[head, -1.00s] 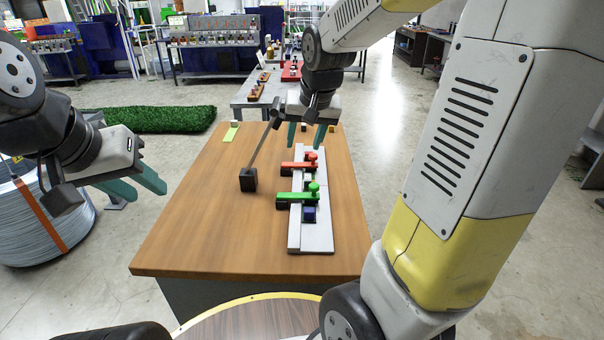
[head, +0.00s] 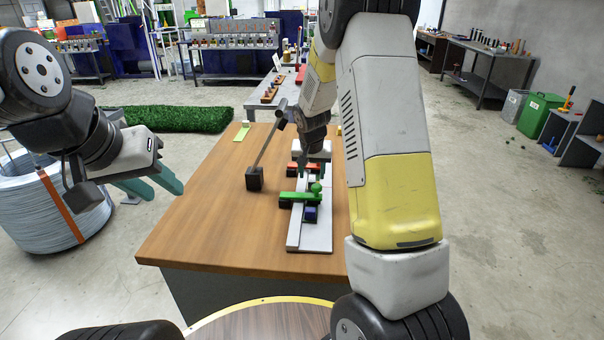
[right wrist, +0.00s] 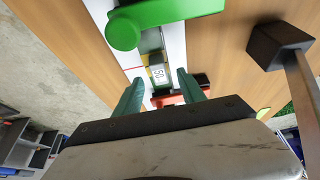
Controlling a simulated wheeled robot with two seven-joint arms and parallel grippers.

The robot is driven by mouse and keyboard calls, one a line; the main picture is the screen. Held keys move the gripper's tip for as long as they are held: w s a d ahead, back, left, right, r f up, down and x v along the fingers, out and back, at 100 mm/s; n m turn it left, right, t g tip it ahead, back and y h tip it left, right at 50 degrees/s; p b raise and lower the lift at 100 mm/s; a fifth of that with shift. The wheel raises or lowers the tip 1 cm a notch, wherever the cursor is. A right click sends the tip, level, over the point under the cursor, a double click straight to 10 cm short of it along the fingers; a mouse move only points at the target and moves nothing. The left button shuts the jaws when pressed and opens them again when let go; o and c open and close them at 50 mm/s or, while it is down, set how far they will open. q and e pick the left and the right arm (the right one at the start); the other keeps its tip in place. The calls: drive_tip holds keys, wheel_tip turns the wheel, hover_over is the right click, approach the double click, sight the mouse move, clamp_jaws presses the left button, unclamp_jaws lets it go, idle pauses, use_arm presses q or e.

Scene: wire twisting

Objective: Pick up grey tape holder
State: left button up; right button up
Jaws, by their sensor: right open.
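A long light grey board (head: 318,232) lies on the wooden table and carries a green clamp (head: 298,196) and a red clamp. My right gripper (head: 314,174) is open and low over the board, at the red clamp. In the right wrist view its teal fingers (right wrist: 161,80) stand apart, with a small piece marked 50 (right wrist: 158,74) between and just beyond them. The red clamp (right wrist: 168,100) is partly hidden by the hand. I cannot tell which part is the grey tape holder. My left gripper (head: 168,187) is open and empty, left of the table.
A black block with a tilted rod (head: 255,178) stands left of the board. In the right wrist view the green handle (right wrist: 165,20) is just ahead of the fingers. The left part of the table (head: 195,220) is clear. A wire coil (head: 35,225) stands left on the floor.

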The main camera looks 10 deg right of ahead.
drive_tip(key=shift+x, duration=1.1)
clamp_jaws()
